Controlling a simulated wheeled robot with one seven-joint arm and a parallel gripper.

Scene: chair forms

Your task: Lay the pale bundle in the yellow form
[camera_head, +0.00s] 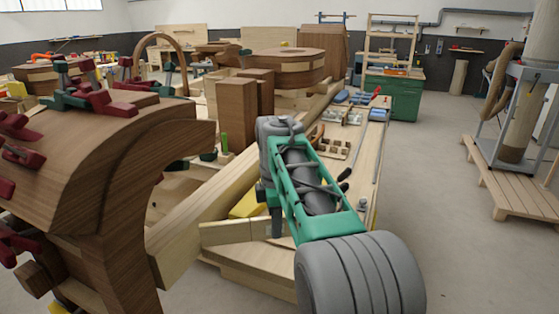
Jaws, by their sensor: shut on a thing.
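My arm reaches out over the workbench (245,277), and my gripper (275,226) hangs at its far end, largely hidden by my own arm. The gripper is shut on the pale bundle (228,233), a light wooden strip that sticks out to the left of the fingers. Its right part is hidden behind my gripper and arm. A yellow piece (246,206), which looks like the yellow form, shows just behind and above the bundle. Most of it is hidden by my arm. I cannot tell whether the bundle touches it.
A large dark curved wooden form (100,150) with red and green clamps fills the left foreground. Two upright brown blocks (237,115) stand behind the bundle. Small tools and a compartment tray (333,149) lie further along the bench.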

